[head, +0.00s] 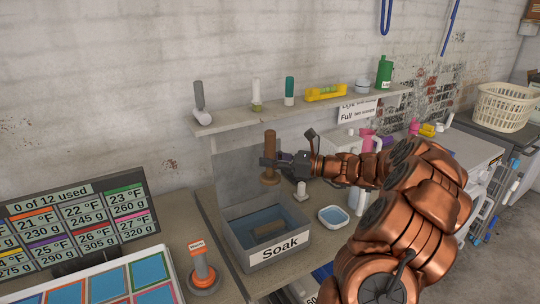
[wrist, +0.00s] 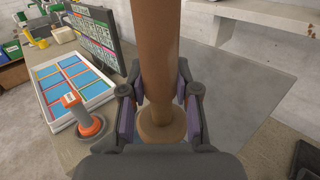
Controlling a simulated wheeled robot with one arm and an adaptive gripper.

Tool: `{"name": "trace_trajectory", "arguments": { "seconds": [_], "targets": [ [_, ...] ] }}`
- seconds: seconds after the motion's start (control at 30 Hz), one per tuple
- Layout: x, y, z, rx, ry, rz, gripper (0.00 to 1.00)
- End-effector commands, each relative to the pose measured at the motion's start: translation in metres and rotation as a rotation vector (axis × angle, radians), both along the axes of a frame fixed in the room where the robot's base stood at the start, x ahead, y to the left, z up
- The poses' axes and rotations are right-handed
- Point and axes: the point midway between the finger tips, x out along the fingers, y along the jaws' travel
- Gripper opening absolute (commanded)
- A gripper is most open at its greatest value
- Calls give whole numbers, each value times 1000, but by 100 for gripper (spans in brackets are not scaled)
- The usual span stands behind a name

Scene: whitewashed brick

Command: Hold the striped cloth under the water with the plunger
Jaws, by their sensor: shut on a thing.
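A brown wooden plunger (head: 270,145) stands upright in the air above the tub labelled "Soak" (head: 279,251). My gripper (head: 274,162) is shut on the plunger's shaft. In the wrist view the plunger (wrist: 158,50) runs between both fingers of my gripper (wrist: 160,112), and its wider round part (wrist: 161,125) shows below. The grey tub holds blue water (head: 248,221). A tan-brown folded piece, apparently the cloth (head: 268,229), lies in it; its stripes are too small to make out. The plunger's lower end is apart from the water and the cloth.
A clear upright panel (head: 230,170) stands behind the tub. A small white dish (head: 333,217) sits to its right, and an orange-and-grey handled tool (head: 203,272) to its left. A shelf (head: 230,123) with several items runs above. A display (head: 75,215) stands at left.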

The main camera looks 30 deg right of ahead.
Motion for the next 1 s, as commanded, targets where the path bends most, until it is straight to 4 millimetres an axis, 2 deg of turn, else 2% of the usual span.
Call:
{"name": "trace_trajectory", "arguments": {
  "seconds": [0.6,1.0],
  "targets": [
    [0,0,-63,3,1,0,0],
    [0,0,-91,1,-1,0,0]
  ]
}}
